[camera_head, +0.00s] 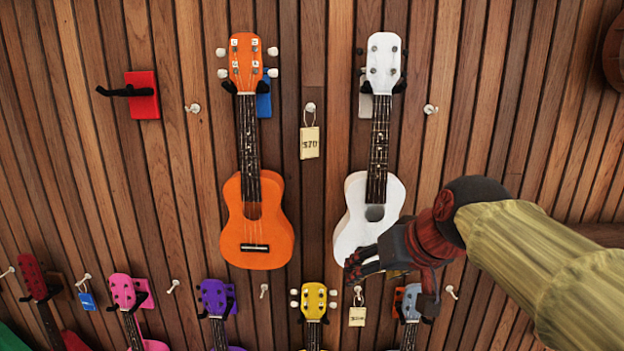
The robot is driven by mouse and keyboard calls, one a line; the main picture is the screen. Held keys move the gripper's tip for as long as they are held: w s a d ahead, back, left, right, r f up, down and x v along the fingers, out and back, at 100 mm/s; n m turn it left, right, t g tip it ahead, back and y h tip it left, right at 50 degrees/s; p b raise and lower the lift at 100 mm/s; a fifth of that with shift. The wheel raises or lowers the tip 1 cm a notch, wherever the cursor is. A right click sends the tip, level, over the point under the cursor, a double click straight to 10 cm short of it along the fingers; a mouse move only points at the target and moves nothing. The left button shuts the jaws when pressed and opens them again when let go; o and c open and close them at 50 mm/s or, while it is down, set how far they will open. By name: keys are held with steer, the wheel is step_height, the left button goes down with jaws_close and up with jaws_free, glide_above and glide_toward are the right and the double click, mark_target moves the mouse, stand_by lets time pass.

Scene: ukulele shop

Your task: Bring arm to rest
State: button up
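My gripper (362,264) is at the end of my arm, which reaches in from the right. It is in front of the lower edge of the body of a white ukulele (357,222), which hangs upright on the wall. I cannot tell whether the gripper touches the white ukulele. The fingers are dark and small in the picture, so whether they are open or shut does not show. Nothing held is visible.
An orange ukulele (258,222) hangs left of the white one. Pink (123,290), purple (213,296), yellow (314,301) and other ukuleles hang below. A red holder (143,95) at upper left is empty. A price tag (309,142) hangs between the upper ukuleles.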

steer(key=s+d+f+h+b, duration=0.1)
steer(key=s+d+f+b, duration=0.1)
steer(key=s+f+b, duration=0.5)
steer(key=s+d+f+g+h+b, duration=0.1)
steer(key=s+d+f+b, duration=0.2)
steer(key=f, duration=1.6)
steer(key=s+d+f+m+g+b, duration=0.1)
steer(key=s+d+f+b, duration=0.1)
steer(key=s+f+b, duration=0.8)
steer(key=shift+s+d+f+h+b, duration=0.35)
steer(key=shift+f+b, duration=0.35)
steer(key=shift+f, duration=1.35)
steer(key=shift+a, duration=0.1)
